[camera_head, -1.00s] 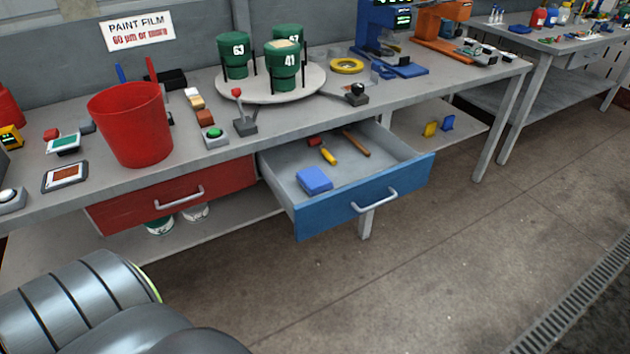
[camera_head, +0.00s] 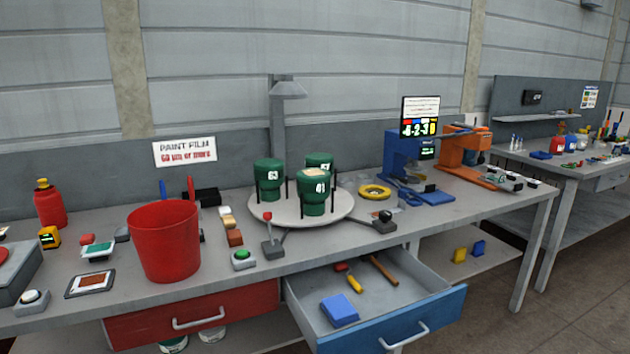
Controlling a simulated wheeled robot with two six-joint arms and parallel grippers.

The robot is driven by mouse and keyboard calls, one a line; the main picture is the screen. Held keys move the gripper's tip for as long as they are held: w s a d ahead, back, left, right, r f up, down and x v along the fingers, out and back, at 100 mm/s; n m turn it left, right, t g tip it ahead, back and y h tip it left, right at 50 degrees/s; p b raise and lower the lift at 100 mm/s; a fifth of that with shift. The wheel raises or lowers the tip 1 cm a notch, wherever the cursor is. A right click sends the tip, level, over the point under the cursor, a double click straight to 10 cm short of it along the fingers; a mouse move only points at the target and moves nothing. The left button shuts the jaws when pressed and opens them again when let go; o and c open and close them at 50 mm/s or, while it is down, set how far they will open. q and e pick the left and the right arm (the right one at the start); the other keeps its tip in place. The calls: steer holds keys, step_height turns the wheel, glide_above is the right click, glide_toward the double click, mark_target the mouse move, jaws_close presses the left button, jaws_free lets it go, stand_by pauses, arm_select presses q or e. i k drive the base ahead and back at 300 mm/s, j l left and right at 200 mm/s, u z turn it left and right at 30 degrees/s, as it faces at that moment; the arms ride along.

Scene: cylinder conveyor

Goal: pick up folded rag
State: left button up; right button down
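A folded blue rag (camera_head: 339,310) lies in the front left part of the open blue-fronted drawer (camera_head: 395,334) under the workbench. It lies flat, with nothing on top of it. Neither of my grippers shows in the view now, so their state is hidden.
In the same drawer, behind the rag, lie a red-and-yellow tool (camera_head: 354,283) and a wooden-handled tool (camera_head: 384,270). The red drawer (camera_head: 195,317) beside it is shut. A red bucket (camera_head: 164,245) and a turntable (camera_head: 335,205) with green cups stand on the bench above.

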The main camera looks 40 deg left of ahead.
mark_target(340, 312)
steer(key=i+j+u, duration=0.3)
steer(key=i+j, duration=0.4)
